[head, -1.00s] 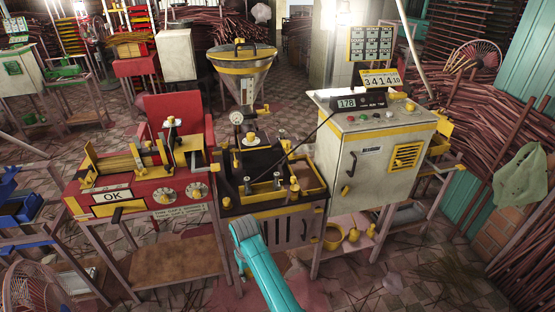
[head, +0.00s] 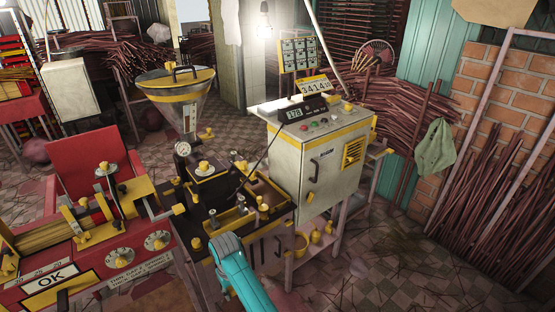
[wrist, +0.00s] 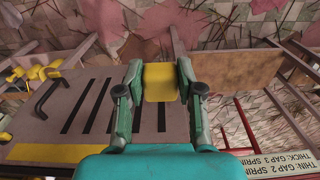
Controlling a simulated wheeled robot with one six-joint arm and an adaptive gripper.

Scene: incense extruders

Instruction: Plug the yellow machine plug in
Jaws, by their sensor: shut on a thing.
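My gripper (wrist: 159,75) shows in the wrist view with its two green fingers shut on a yellow block, which looks like the yellow plug (wrist: 159,84). The plug sits between the fingertips, apart from the slotted grey panel (wrist: 95,115) at left. In the head view my teal arm reaches up from the bottom in front of the yellow-trimmed machine (head: 212,190) with its funnel (head: 178,95); gripper and plug are hidden there. A grey-white cabinet (head: 290,160) with a yellow vent stands right of the machine. I cannot make out a socket.
Yellow pieces (head: 316,236) lie on a low shelf under the cabinet. Stick bundles (head: 485,175) lean at right. Littered floor (head: 385,255) is open at front right.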

